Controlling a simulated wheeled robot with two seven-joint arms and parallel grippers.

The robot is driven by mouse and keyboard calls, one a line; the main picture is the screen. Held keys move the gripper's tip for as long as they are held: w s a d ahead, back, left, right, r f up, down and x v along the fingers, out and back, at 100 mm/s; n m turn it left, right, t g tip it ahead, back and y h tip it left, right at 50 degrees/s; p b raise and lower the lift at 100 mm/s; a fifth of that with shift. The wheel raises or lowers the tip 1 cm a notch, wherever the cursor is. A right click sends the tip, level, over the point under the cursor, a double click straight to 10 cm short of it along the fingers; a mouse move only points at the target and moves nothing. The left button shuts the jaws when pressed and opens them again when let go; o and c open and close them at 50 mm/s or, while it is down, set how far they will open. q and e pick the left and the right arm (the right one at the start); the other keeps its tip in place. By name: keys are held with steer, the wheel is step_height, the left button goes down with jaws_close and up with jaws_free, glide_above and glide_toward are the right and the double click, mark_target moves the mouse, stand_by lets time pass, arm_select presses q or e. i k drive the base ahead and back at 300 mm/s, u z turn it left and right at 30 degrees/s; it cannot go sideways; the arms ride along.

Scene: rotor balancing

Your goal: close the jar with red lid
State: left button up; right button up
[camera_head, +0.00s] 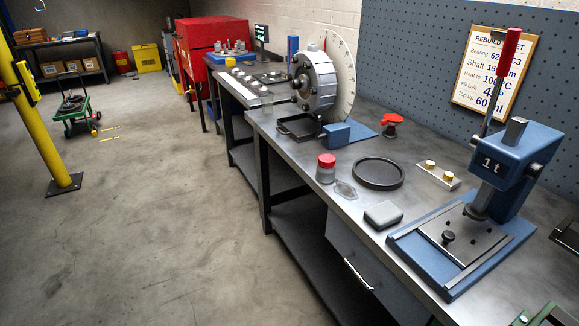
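A small grey jar (325,175) stands upright on the metal workbench, left of the black ring. A red lid (327,160) sits on top of its mouth and looks level. I cannot tell whether the lid is screwed tight or only resting there. Neither of my grippers is in view.
Close around the jar on the workbench (300,160) are a clear flat piece (345,190), a black ring (378,187) and a grey block (383,215). A blue press (505,180) stands at right. The rotor (314,80) and a black tray (283,128) are behind. Open floor lies left.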

mark_target(324, 175)
steer(key=u, duration=0.75)
steer(key=i, duration=2.3)
steer(key=z, duration=2.9)
